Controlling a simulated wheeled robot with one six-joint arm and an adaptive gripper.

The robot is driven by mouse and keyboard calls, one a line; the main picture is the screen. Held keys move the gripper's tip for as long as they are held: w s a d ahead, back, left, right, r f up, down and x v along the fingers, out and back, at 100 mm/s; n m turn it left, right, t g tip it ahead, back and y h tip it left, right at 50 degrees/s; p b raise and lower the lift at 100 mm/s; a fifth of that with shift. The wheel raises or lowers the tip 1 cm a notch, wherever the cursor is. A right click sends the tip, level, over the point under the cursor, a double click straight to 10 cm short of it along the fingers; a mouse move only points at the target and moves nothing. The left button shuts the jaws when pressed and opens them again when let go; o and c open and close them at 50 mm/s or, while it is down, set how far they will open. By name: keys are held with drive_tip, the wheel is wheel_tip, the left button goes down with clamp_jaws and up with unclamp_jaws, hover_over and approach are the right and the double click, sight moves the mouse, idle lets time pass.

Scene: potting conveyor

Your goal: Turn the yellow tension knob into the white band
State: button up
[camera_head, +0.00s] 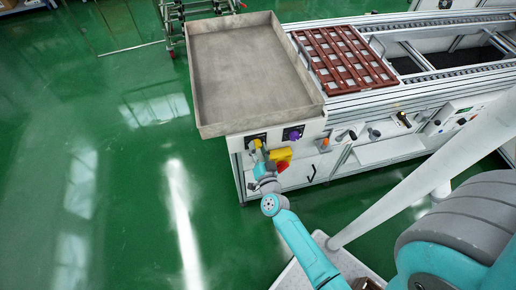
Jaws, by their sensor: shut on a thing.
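The yellow tension knob (257,143) is on the white front panel (318,127) below the grey tray, at the panel's left part. Only a little of the knob shows. My gripper (259,151) is at the knob and shut on it, with my arm reaching up from below. The fingers are very small here. The white band and the knob's pointer are too small or hidden to make out.
A yellow box with a red button (282,167) is close to the right of my gripper. A purple knob (294,135) is further right on the panel. A grey tray (212,128) overhangs above. A red-brown grid (325,84) lies on the conveyor frame. Green floor (120,190) is clear at left.

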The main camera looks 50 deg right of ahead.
drive_tip(key=m, duration=0.3)
drive_tip(key=shift+m, duration=0.3)
drive_tip(key=shift+d+m, duration=0.1)
drive_tip(key=shift+m, duration=1.8)
drive_tip(key=shift+f, duration=0.1)
drive_tip(key=o, duration=1.1)
drive_tip(key=shift+o, duration=0.2)
drive_tip(key=shift+s, duration=0.1)
drive_tip(key=v, duration=1.2)
